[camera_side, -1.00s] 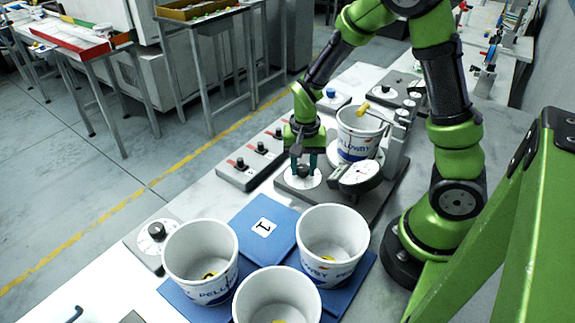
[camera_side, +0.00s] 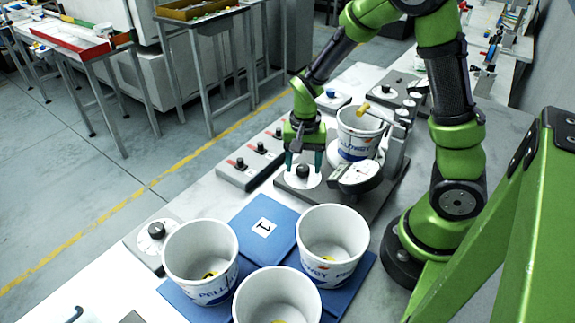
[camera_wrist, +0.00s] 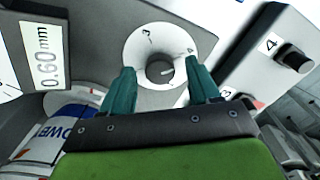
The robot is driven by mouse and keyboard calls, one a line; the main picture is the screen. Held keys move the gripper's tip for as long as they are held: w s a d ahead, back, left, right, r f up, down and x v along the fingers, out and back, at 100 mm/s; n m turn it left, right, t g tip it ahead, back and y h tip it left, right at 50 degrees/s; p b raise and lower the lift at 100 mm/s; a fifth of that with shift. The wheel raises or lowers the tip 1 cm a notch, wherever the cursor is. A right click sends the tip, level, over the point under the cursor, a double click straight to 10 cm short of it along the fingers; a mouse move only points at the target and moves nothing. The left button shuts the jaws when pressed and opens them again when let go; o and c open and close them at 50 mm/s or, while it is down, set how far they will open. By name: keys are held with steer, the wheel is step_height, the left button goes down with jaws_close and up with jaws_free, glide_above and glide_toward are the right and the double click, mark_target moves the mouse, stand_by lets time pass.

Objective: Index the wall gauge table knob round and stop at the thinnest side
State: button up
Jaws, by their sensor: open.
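The knob (camera_side: 302,171) is black and round, on a white numbered dial (camera_side: 300,181) of the gauge base. In the wrist view the knob (camera_wrist: 160,72) sits in the dial (camera_wrist: 139,45), with a 3 and a 4 legible on it. My gripper (camera_side: 304,163) is over the dial. Its teal fingers are open, one on each side of the knob; contact cannot be told. It also shows in the wrist view (camera_wrist: 161,80). A white printed tub (camera_side: 357,145) stands on the gauge base beside a round gauge face (camera_side: 357,174), whose reading is too small to tell.
A grey box with several small knobs (camera_side: 250,165) stands just left of the dial. Three white tubs, one of them at the right (camera_side: 332,255), stand on blue mats (camera_side: 262,228) in front. A plate marked 0.60 mm (camera_wrist: 47,55) shows in the wrist view.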

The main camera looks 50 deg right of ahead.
mark_target(303, 167)
step_height(303, 167, up, 16)
stand_by(0.3)
